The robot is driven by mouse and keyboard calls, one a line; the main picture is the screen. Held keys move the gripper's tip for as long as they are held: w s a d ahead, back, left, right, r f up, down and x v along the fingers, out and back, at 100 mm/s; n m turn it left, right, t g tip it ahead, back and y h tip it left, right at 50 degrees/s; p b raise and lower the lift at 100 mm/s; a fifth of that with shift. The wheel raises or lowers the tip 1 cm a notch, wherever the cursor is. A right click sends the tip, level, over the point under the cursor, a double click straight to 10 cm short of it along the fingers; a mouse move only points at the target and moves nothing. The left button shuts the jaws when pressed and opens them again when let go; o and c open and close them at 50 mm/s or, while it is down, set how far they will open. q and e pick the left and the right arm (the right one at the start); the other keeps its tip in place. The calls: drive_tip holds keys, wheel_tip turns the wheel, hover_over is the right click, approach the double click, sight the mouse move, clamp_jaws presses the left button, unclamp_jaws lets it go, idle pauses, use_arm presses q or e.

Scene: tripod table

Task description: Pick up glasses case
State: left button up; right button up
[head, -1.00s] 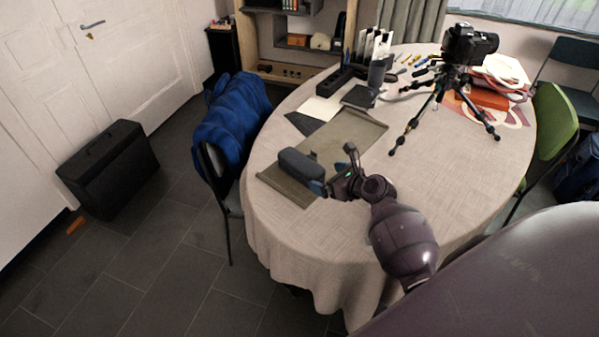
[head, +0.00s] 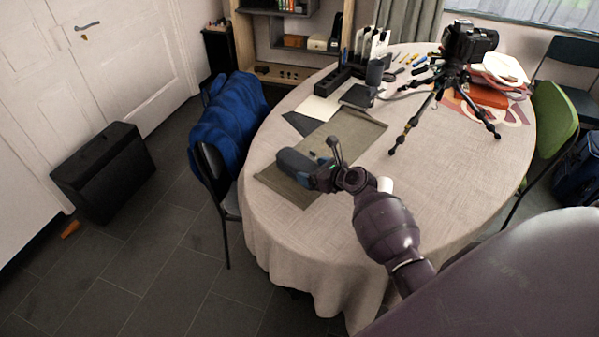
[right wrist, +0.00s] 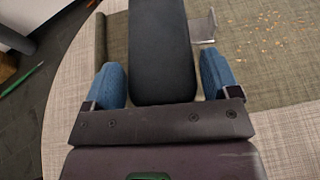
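The glasses case is a long dark grey rounded box (head: 291,160). It lies on the olive mat (head: 352,136) near the table's left edge. My right gripper (head: 314,170) is at the near end of the case. In the right wrist view the case (right wrist: 161,50) runs away from the gripper, its near end between the two blue fingertips (right wrist: 164,86). The fingers stand apart on either side with narrow gaps, so the gripper looks open around the case. Contact cannot be made out. The left gripper does not show.
A camera on a tripod (head: 455,85) stands at the right of the table (head: 430,165). A dark organiser (head: 332,83), papers and pens lie at the back. A chair with a blue jacket (head: 228,115) stands at the left. The table's right front is clear.

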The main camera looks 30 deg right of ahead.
drive_tip(key=c, duration=0.7)
drive_tip(key=shift+r, duration=0.1)
